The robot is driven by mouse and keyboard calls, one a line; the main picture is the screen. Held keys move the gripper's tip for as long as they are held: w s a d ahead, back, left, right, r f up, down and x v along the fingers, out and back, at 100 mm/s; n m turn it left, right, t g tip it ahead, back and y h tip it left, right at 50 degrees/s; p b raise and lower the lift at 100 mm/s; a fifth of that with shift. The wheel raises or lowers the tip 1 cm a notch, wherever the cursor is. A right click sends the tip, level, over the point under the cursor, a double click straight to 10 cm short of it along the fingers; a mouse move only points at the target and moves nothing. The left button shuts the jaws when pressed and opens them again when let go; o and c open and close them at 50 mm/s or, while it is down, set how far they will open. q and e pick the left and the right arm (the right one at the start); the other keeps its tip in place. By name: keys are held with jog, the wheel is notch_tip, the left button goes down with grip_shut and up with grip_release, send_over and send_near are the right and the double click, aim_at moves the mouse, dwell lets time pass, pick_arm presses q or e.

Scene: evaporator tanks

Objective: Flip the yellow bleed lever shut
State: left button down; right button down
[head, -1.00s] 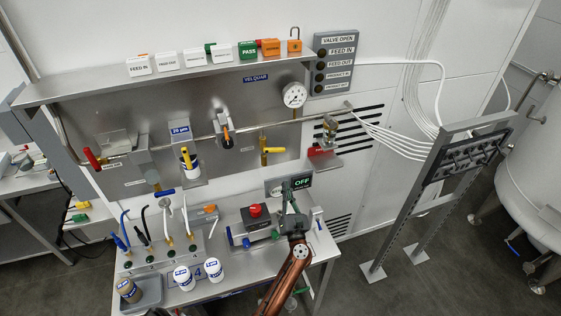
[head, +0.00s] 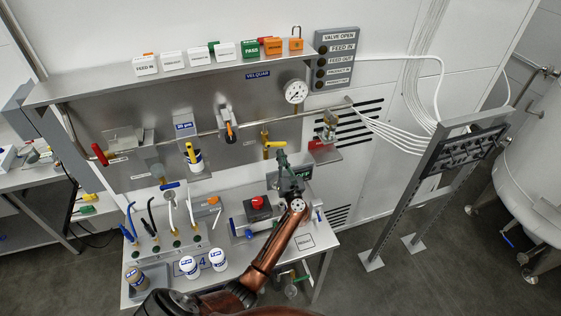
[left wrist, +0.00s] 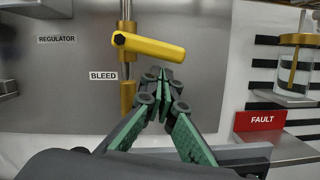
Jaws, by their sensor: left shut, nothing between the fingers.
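The yellow bleed lever (head: 275,144) sits on a brass valve on the steel panel. In the left wrist view the lever (left wrist: 150,48) lies crosswise to the upright pipe, pointing right, with a slight droop. The BLEED label (left wrist: 103,76) is to the left, below the lever. My left gripper (head: 281,158) is shut and empty, just below the lever in the head view. In the left wrist view its fingertips (left wrist: 160,74) are below the lever's free end; I cannot tell whether they touch it. My right gripper is not in view.
A jar on a bracket (left wrist: 298,58) and a red FAULT sign (left wrist: 261,121) are to the right. A pressure gauge (head: 295,91) is above right. The bench below holds a red button box (head: 258,204) and white jars (head: 189,266).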

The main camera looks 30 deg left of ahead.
pick_arm(q)
jog(key=shift+w+r, duration=0.15)
jog(key=shift+r, duration=0.05)
